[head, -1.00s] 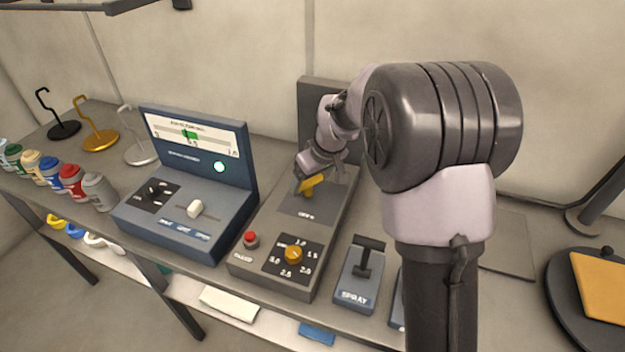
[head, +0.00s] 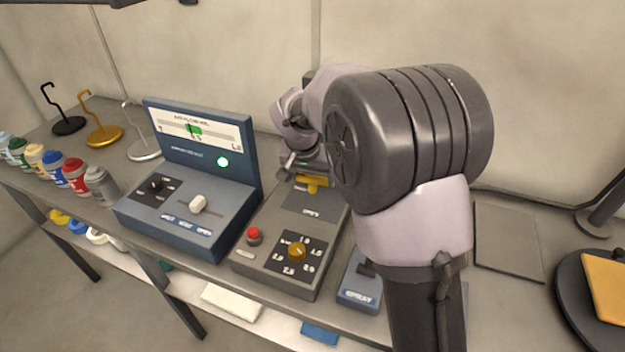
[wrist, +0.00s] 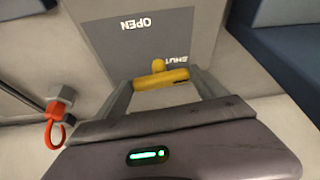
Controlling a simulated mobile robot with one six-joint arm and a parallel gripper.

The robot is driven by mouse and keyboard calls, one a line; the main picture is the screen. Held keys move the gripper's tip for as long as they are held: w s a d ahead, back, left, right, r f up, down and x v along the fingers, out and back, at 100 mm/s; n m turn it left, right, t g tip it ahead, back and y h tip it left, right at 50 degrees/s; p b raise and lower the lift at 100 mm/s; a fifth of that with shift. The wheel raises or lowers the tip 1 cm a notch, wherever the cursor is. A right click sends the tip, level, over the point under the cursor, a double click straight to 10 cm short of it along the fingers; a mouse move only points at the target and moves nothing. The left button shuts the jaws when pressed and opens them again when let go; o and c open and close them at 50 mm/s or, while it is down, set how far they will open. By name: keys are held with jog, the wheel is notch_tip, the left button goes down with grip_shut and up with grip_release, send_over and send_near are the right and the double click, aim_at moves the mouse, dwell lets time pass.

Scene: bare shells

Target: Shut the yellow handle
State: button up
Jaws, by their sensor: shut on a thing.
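The yellow handle (head: 311,184) is on the sloping top of the grey control box (head: 270,223), behind its OPEN label. In the wrist view the yellow handle (wrist: 160,78) lies crosswise beside the SHUT label, with the OPEN label farther off. My gripper (wrist: 162,86) has a finger at each end of the handle and is shut on it. In the head view my gripper (head: 303,168) is at the back of the box, partly hidden by my own arm.
The blue panel box (head: 190,215) with a white slider stands close on the left. The same grey box carries a red button (head: 254,234) and an orange dial (head: 297,251). A small SPRAY box (head: 358,292) is at front right, partly behind my arm.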

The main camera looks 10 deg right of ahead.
jog(key=shift+m+h, duration=0.3)
jog(key=shift+m, duration=0.3)
jog(key=shift+a+b, duration=0.1)
jog(key=shift+b, duration=0.25)
jog(key=o, duration=1.3)
jog(key=p+v, duration=0.6)
jog(key=v, duration=1.1)
jog(key=shift+r, duration=0.3)
jog(key=shift+w, duration=0.15)
